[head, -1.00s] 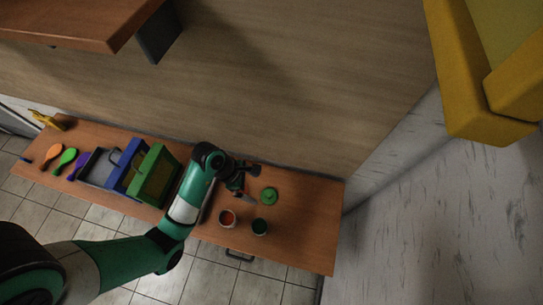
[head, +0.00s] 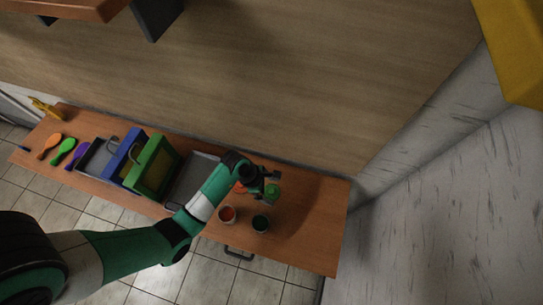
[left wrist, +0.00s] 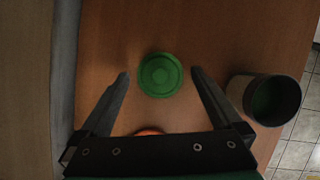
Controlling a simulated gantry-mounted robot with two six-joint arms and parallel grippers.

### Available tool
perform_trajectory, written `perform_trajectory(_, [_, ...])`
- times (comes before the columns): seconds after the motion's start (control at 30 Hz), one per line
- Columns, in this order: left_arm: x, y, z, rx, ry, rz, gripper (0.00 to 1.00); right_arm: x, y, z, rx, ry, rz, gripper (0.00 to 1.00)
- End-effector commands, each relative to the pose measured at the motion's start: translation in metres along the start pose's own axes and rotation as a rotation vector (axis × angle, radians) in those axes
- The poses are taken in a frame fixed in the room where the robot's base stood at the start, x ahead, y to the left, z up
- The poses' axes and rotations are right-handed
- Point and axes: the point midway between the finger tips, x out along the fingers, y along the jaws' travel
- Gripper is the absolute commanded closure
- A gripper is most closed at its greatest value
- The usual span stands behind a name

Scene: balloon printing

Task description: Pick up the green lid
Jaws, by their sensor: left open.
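The right gripper is not in view.
A cup of green paint (head: 260,223) and a cup of orange paint (head: 227,214) stand near the table's front edge. An orange lid (left wrist: 149,131) lies beside the green one. A green frame (head: 154,168), a blue frame (head: 122,158) and several paddles lie left. Table's right end is clear.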

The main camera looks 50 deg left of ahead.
Motion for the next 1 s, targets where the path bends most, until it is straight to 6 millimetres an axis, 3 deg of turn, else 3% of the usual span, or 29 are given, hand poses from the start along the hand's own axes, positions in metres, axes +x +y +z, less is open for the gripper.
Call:
perform_trajectory(0.27, [0.0069,-0.0001,0.0004,0.0,-0.001,0.001,0.0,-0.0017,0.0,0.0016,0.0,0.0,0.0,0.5])
perform_trajectory(0.67, [0.0067,0.0,0.0003,0.0,-0.001,0.001,0.69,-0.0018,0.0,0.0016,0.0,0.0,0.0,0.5])
perform_trajectory(1.0, [0.0024,0.0,0.0021,0.0,-0.001,0.001,0.7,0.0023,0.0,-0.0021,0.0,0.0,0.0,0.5])
